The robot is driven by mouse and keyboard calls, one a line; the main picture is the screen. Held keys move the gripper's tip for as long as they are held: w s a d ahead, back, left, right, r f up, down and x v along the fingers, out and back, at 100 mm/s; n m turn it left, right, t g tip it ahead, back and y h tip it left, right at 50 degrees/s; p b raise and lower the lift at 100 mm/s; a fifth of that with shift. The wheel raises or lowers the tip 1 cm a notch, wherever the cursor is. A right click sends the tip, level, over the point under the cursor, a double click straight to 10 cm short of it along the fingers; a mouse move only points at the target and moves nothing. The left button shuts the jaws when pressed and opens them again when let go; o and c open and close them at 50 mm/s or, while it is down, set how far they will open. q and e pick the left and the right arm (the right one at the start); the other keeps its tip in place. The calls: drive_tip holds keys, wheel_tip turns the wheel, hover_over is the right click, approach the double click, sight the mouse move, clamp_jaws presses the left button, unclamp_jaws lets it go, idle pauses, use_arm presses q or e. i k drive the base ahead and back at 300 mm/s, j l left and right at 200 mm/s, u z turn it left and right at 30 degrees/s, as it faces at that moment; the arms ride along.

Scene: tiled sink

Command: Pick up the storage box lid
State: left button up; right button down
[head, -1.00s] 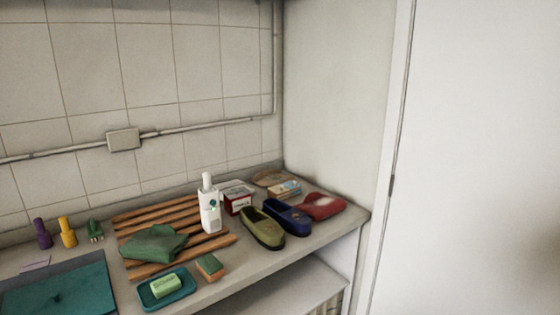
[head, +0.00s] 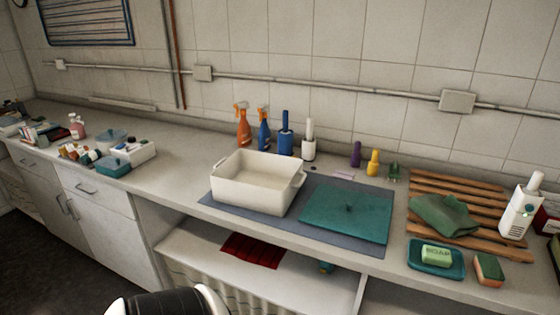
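The storage box lid is most likely the flat teal panel (head: 347,213) with a small dark knob-like mark near its middle. It lies flat on a blue-grey mat (head: 247,222) on the counter. The open white storage box (head: 250,191) stands on the same mat just left of the lid, with a handle on each side. Neither gripper shows; only a dark and white rounded part of mine is at the bottom edge.
Several bottles (head: 286,139) stand behind the box. Right of the lid are a soap dish (head: 436,270), a sponge (head: 488,269) and a wooden rack (head: 456,186) with a green cloth (head: 444,214).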

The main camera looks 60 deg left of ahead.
sight(349, 208)
drive_tip(key=u, duration=2.1)
